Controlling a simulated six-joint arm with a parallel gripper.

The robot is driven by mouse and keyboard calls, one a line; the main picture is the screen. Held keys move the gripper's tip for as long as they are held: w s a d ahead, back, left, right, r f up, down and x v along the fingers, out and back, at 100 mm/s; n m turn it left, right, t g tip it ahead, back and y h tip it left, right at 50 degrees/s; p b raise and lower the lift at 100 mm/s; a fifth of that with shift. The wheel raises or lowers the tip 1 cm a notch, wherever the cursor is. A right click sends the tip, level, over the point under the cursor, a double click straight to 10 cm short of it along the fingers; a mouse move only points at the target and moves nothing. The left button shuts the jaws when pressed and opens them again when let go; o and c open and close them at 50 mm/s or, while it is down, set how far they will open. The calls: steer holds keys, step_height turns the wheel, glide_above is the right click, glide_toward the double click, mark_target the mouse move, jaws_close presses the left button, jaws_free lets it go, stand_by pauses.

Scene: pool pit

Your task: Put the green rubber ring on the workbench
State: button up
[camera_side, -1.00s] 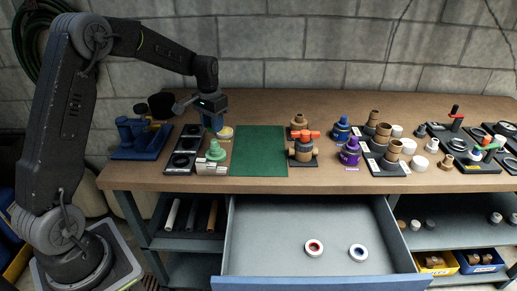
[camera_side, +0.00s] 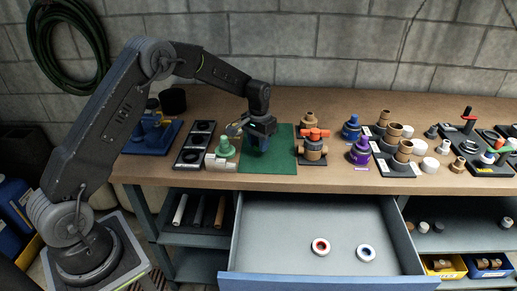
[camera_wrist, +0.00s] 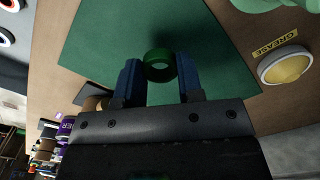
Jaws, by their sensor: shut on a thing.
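The green rubber ring (camera_wrist: 158,54) shows in the wrist view between the blue fingertips of my gripper (camera_wrist: 160,74), which is shut on it. In the side view my gripper (camera_side: 261,141) points down over the green mat (camera_side: 270,181) on the workbench (camera_side: 325,181). The ring cannot be made out in the side view. The green mat also fills much of the wrist view (camera_wrist: 100,35) beyond the ring. Whether the ring touches the mat is unclear.
A green fitting (camera_side: 225,148) stands left of my gripper, and a valve with an orange handle (camera_side: 313,145) stands to the right. A yellow grease disc (camera_wrist: 285,66) is near the mat. An open drawer (camera_side: 290,225) below holds a red ring and a blue ring.

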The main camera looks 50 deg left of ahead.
steer(key=shift+f, duration=1.3)
steer(key=shift+f, duration=0.1)
steer(key=o, duration=1)
steer(key=shift+c, duration=0.2)
